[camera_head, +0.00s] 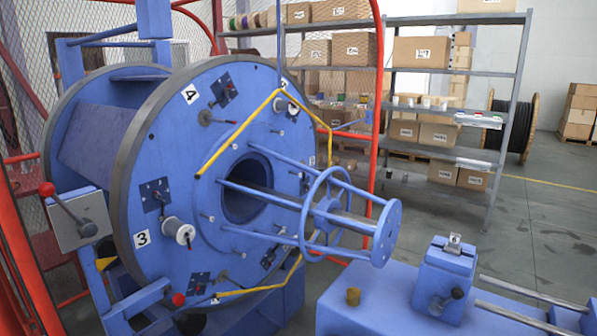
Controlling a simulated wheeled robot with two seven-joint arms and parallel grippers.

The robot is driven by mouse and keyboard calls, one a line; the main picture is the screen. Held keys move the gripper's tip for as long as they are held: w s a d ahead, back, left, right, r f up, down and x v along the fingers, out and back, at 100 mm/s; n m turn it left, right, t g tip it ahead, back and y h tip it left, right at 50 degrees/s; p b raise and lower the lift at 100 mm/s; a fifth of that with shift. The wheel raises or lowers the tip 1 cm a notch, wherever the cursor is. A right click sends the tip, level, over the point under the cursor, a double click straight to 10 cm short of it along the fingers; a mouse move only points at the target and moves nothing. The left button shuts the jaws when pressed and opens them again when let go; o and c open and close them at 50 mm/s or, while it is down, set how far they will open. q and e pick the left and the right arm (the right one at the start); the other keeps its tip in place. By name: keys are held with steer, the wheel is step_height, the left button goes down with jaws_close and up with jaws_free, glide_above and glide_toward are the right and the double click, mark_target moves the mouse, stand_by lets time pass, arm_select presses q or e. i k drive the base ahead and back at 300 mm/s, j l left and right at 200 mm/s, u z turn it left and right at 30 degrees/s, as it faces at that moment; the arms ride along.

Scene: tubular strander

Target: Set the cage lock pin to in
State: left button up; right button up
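The big blue cage (215,130) of the strander has a round front disc with a grey rim, marked with numbers such as 3 and 4. A red knob (178,299) sits low beside the disc's rim, near the blue frame. A lever with a red ball (47,189) tilts up from a grey box (80,218) left of the disc. No label tells which of these is the cage lock pin, and I cannot tell whether a pin is in or out. Neither of my grippers is in view.
Red-framed mesh guards (376,100) stand around the cage. Blue rods and a ring (327,215) stick out from the disc's centre. A blue bench (385,305) with a clamp block (443,280) is at the lower right. Shelves with boxes (420,52) stand behind; floor at right is open.

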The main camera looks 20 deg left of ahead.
mark_target(178, 300)
steer(key=k+j, duration=0.3)
steer(key=j, duration=0.15)
steer(key=k+j, duration=0.25)
steer(key=j, duration=0.2)
steer(key=k+j, duration=0.3)
steer(key=j, duration=1.1)
steer(key=k+j, duration=0.15)
steer(key=j, duration=1.7)
steer(key=i+j, duration=0.15)
steer(key=j, duration=0.25)
steer(key=i+j, duration=0.15)
steer(key=j, duration=0.25)
steer(key=i+j, duration=0.15)
steer(key=j, duration=0.25)
steer(key=i+j, duration=0.15)
steer(key=j, duration=0.25)
steer(key=i+j+z, duration=0.1)
steer(key=j, duration=0.25)
steer(key=i+j, duration=0.2)
steer(key=j, duration=0.25)
steer(key=k+l, duration=0.1)
steer(key=l, duration=0.6)
steer(key=k+l, duration=0.1)
steer(key=l, duration=1.25)
steer(key=k+l, duration=0.15)
steer(key=l, duration=0.55)
steer(key=k+l, duration=0.1)
steer(key=l, duration=0.6)
